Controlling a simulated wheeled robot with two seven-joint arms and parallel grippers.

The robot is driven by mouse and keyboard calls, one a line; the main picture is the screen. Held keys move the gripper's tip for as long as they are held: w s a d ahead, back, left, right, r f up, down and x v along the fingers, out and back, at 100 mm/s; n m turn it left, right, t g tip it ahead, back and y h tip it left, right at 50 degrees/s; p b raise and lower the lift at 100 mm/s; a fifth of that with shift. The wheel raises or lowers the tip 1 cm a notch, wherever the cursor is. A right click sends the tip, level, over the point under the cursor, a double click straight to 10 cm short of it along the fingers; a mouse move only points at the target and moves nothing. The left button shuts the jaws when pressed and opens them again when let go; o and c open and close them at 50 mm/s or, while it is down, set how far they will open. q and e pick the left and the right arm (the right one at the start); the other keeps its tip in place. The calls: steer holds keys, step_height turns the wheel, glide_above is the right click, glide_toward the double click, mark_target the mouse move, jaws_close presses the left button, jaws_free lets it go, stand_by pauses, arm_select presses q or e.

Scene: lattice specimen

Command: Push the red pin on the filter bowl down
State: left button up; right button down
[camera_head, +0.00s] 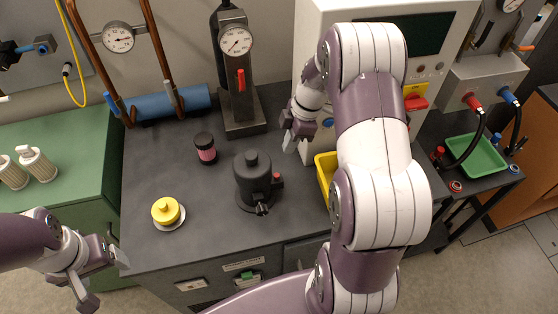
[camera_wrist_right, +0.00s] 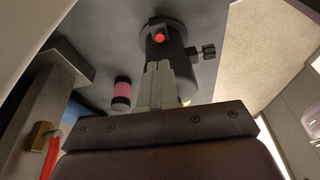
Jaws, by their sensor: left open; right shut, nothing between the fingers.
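The black filter bowl (camera_head: 252,185) stands upright on the dark bench top, with a valve at its lower front. Its red pin (camera_head: 277,177) sticks out on its right side. In the right wrist view the red pin (camera_wrist_right: 160,37) faces me on the bowl (camera_wrist_right: 175,65), just beyond the fingertips. My right gripper (camera_head: 289,133) is shut and empty, behind and right of the bowl, apart from the pin. Its closed fingers show in the wrist view (camera_wrist_right: 157,68). My left gripper (camera_head: 106,280) is open and empty, off the bench's front left corner.
A pink-and-black cylinder (camera_head: 205,148) and a yellow cap on a dish (camera_head: 167,212) stand left of the bowl. A gauge stand (camera_head: 240,90) rises behind. A yellow tray (camera_head: 323,178), partly hidden by my right arm, lies to the right.

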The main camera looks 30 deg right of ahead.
mark_target(276, 174)
steer(key=shift+n, duration=0.4)
steer(key=p+x, duration=0.3)
steer(key=x, duration=0.7)
